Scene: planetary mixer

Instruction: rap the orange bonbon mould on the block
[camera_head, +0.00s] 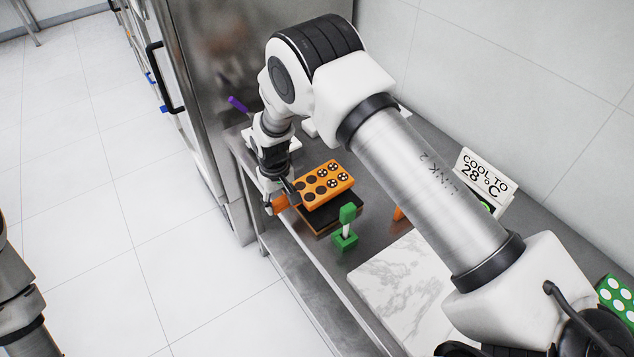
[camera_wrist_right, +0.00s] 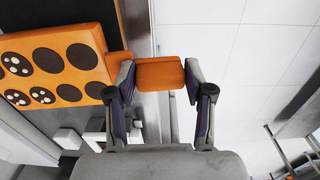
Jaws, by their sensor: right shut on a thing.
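The orange bonbon mould (camera_head: 316,190) has round pockets, some plain dark and some dark with pale spots. It is over the dark-topped wooden block (camera_head: 342,213); I cannot tell whether they touch. My right gripper (camera_head: 280,201) is shut on the mould's orange handle at its left end. In the right wrist view the handle (camera_wrist_right: 160,74) sits between the two fingers, and the mould's body (camera_wrist_right: 62,68) extends left. The mould and gripper hide part of the block. My left arm shows at the lower left edge, but its gripper is out of view.
A green stand-like tool (camera_head: 346,238) stands in front of the block. A white marble slab (camera_head: 405,285) lies nearer on the steel counter. A "COOL TO 28°C" sign (camera_head: 485,178) stands by the wall. A green mould (camera_head: 615,300) is at the far right. A steel cabinet (camera_head: 212,90) rises behind.

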